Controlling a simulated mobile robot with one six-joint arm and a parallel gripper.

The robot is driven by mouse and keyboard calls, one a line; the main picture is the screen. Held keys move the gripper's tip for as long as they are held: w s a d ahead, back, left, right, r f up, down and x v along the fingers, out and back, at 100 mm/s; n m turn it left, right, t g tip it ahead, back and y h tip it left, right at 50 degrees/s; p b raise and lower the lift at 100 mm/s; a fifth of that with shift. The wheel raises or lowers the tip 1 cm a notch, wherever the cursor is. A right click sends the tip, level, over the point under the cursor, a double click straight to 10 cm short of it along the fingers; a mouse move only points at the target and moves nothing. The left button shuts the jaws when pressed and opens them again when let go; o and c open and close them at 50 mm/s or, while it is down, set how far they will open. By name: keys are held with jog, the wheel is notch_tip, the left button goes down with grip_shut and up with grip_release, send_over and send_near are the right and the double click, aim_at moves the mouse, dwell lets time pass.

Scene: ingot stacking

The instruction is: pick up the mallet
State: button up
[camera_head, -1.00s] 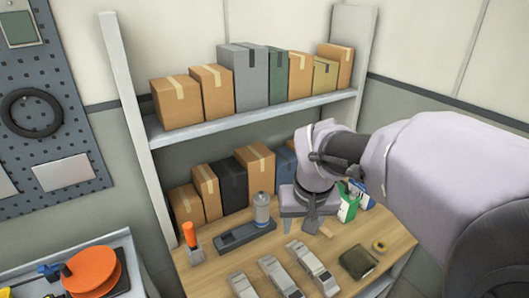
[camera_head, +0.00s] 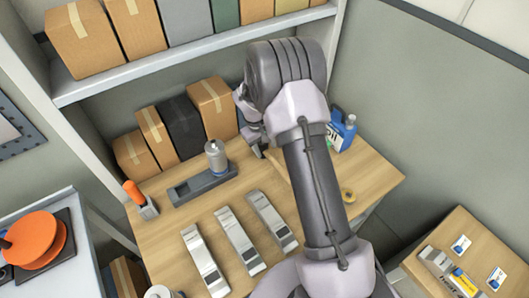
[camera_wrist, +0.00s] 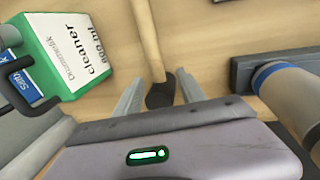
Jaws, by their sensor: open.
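The mallet shows in the wrist view as a pale wooden handle (camera_wrist: 147,40) with a dark end piece (camera_wrist: 160,92), lying on the wooden bench. The far end of the handle runs out of the top of the picture. My gripper (camera_wrist: 160,86) is open, with one finger on each side of the dark end; I cannot tell whether either touches it. In the head view my gripper (camera_head: 257,147) is low over the back of the bench, and my arm hides most of the mallet.
A green-and-white cleaner bottle (camera_wrist: 85,55) stands close left in the wrist view. A grey holder (camera_head: 202,186) with a canister (camera_head: 216,157) is close to the right there. Silver ingots (camera_head: 238,243) lie in front. Boxes (camera_head: 212,107) line the bench's back, below a shelf (camera_head: 190,52).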

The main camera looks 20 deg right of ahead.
aim_at(267, 152)
jog(key=f+b, duration=0.1)
jog(key=f, duration=0.1)
jog(key=d+f+b, duration=0.1)
jog(key=f, duration=0.2)
jog(key=shift+w+d+f, duration=0.1)
jog(key=shift+d, duration=0.05)
jog(key=shift+c, duration=0.5)
grip_shut()
jog(key=shift+r, duration=0.2)
